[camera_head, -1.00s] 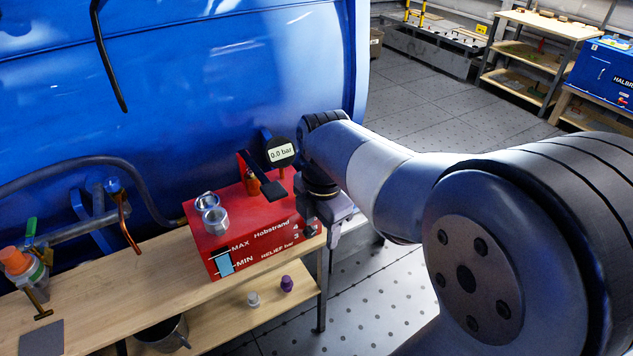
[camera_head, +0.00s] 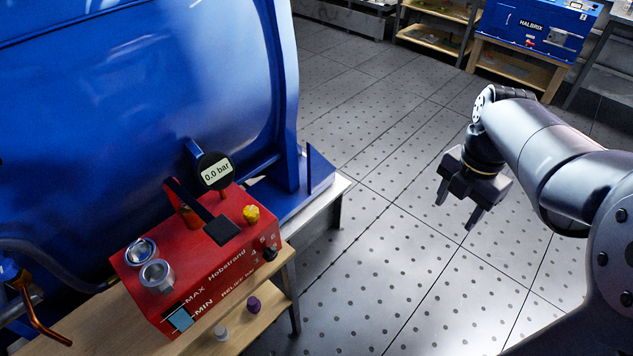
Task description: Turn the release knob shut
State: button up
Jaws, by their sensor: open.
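A red pump box (camera_head: 215,265) labelled Hobstrand stands on the wooden bench, below a gauge (camera_head: 215,171) reading 0.0 bar. A yellow knob (camera_head: 251,214) sits on its top at the right end; it looks like the release knob, but no label on it shows. A black knob (camera_head: 269,254) is on the front face by the RELIEF bar scale. My gripper (camera_head: 457,212) is open and empty, in the air over the floor, well to the right of the box. It touches nothing.
A black-ended lever (camera_head: 221,230) slants over the box top. The blue tank (camera_head: 130,110) rises behind. A purple piece (camera_head: 254,304) lies on the lower shelf. The perforated floor (camera_head: 380,270) between bench and gripper is clear.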

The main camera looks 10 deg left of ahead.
aim_at(251, 212)
jog(key=z, duration=0.4)
jog(key=j+z, duration=0.15)
jog(key=z, duration=0.2)
jog(key=j+z, duration=0.1)
jog(key=z, duration=0.3)
jog(key=j+u, duration=0.3)
jog(key=u, duration=0.85)
jog(key=i+j+u, duration=0.1)
jog(key=u, duration=0.85)
jog(key=i+u, duration=0.1)
jog(key=u, duration=0.35)
